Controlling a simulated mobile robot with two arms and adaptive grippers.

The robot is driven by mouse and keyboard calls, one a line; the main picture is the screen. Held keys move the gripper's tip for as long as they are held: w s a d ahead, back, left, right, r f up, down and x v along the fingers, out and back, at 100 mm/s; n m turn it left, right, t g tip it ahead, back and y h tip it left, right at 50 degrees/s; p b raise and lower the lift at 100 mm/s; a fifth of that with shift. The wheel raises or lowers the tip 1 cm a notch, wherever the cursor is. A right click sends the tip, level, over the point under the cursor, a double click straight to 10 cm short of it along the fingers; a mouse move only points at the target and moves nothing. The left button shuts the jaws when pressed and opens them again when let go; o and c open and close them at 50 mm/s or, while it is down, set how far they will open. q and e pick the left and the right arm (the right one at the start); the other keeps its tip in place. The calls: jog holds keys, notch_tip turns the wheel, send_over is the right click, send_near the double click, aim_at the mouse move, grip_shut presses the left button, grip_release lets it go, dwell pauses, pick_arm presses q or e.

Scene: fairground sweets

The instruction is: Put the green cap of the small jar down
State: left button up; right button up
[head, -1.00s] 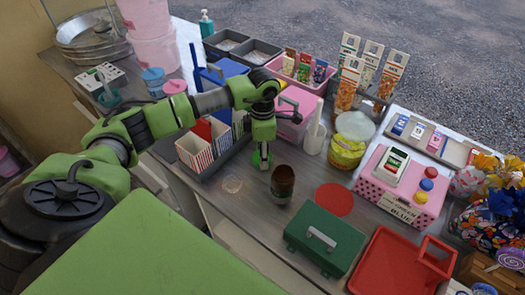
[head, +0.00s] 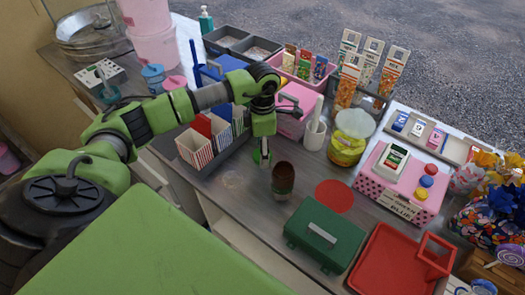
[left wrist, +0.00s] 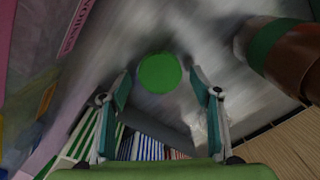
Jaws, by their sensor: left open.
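My left gripper (head: 262,157) points down over the grey counter, just left of a dark brown jar (head: 283,180) with a green band. In the left wrist view its fingers (left wrist: 160,78) are spread apart. A round green cap (left wrist: 160,73) shows between the fingertips, with a visible gap on each side. I cannot tell whether the cap touches the counter. In the head view the cap cannot be told apart from the green fingers. The brown jar also shows at the upper right of the left wrist view (left wrist: 295,58). My right gripper is not in view.
Striped boxes (head: 193,147) in a grey holder stand left of the gripper. A green case (head: 325,236), a red disc (head: 335,196) and a red tray (head: 375,285) lie to the right. A yellow jar (head: 345,152) stands behind. A bare patch of counter lies left of the jar.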

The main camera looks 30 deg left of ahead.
pick_arm(q)
notch_tip(320, 180, up, 11)
jog(key=b, duration=0.2)
jog(key=shift+b, duration=0.3)
